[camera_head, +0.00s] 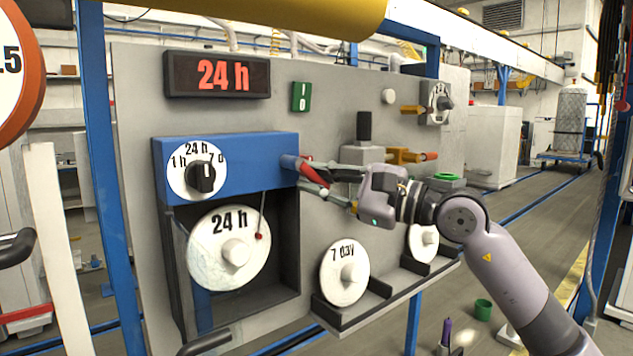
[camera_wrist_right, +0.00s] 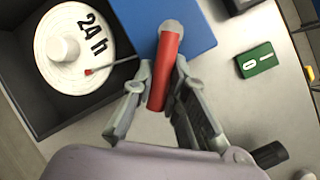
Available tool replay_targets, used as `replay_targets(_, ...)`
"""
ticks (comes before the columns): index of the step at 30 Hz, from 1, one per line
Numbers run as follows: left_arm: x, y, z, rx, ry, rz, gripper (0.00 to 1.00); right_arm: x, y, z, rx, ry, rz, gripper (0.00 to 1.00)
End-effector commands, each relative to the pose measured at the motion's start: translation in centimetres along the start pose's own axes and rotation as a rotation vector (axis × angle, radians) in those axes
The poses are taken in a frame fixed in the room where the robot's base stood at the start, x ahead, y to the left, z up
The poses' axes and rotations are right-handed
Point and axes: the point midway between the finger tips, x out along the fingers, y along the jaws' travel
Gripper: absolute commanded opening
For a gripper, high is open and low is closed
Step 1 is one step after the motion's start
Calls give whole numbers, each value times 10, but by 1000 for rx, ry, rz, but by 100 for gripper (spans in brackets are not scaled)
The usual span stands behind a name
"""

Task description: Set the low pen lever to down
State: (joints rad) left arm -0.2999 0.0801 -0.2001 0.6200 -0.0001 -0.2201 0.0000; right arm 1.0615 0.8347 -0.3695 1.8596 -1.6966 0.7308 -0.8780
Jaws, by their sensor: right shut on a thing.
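The low pen lever (camera_wrist_right: 162,75) is a red handle on the right side of the blue box (camera_head: 230,140), and part of it shows in the head view. My right gripper (camera_wrist_right: 163,78) has its fingers on both sides of the red lever and is shut on it. In the head view the right gripper (camera_head: 313,178) reaches in from the right at the box's edge. A thin pen arm with a red tip (camera_head: 260,236) hangs in front of the white 24 h disc (camera_head: 228,248). I cannot tell whether the tip touches the disc. My left gripper is not in view.
A dial (camera_head: 197,170) sits on the blue box, under a red 24 h display (camera_head: 217,75). A green switch (camera_head: 301,97) is on the panel. A 7 day disc (camera_head: 345,272) stands on the lower shelf. An orange lever (camera_head: 410,156) is behind my arm.

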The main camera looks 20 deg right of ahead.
Motion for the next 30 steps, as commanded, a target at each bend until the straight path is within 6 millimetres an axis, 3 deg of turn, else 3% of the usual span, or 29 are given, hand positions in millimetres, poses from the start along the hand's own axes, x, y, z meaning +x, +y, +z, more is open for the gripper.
replay_targets(1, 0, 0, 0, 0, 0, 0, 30, 1, 3, -1, 4, 2, 7, 0)
replay_targets(2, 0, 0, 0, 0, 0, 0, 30, 1, 3, -1, 4, 2, 7, 15)
replay_targets(11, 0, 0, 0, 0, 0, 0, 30, 0, 2, -1, 2, 0, 4, 35)
replay_targets(22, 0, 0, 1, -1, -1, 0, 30, -6, 0, -1, 1, 1, 1, 35)
replay_targets(26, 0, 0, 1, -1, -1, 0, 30, -24, 0, -2, 0, 4, 0, 35)
replay_targets(30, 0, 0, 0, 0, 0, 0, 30, -54, 1, -3, 0, 7, 1, 35)
